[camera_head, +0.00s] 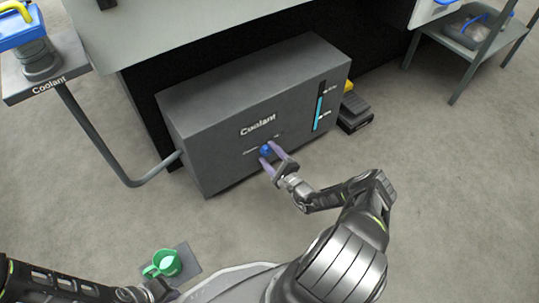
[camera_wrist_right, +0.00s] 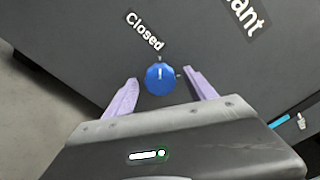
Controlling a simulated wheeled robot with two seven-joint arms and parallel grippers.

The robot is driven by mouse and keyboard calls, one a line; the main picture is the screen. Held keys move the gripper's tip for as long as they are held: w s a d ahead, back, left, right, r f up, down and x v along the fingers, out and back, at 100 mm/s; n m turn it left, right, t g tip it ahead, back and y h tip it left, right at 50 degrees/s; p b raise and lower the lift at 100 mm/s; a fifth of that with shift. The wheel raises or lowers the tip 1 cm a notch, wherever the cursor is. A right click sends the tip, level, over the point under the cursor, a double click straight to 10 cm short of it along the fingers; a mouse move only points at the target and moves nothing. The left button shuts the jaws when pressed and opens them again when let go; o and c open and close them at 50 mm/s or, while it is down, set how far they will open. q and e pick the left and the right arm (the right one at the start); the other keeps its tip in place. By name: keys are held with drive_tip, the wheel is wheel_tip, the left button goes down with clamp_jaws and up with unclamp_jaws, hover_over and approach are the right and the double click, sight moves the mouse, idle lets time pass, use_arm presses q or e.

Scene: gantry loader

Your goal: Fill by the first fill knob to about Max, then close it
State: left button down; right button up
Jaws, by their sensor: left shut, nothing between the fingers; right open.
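The grey coolant tank (camera_head: 215,135) has a blue knob (camera_head: 266,150) low on its front. In the right wrist view the knob (camera_wrist_right: 160,78) has its white mark pointing up, toward the tick beside the "Closed" label (camera_wrist_right: 145,31). My right gripper (camera_head: 269,153) is open, with its lilac fingers on either side of the knob; I cannot tell whether they touch it. The level gauge (camera_head: 320,100) shows cyan reaching close to its upper mark, seemingly a little below it. The mark texts are too small to read. My left gripper (camera_head: 155,289) is shut and empty at the bottom left.
A green jug (camera_head: 166,263) stands on a dark mat (camera_head: 190,262) close to my left gripper. A coolant filler stand with a blue and yellow top (camera_head: 22,30) is at upper left, its pipe (camera_head: 95,140) running to the tank. Dark and yellow items (camera_head: 354,110) lie right of the tank.

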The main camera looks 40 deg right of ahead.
use_arm(q)
drive_tip(key=r, duration=0.1)
drive_tip(key=r+p, duration=0.1)
drive_tip(key=p, duration=0.1)
drive_tip(key=shift+s+r, duration=0.25)
drive_tip(key=shift+r, duration=0.15)
use_arm(e)
drive_tip(key=s, duration=0.7)
drive_tip(key=shift+s, duration=0.4)
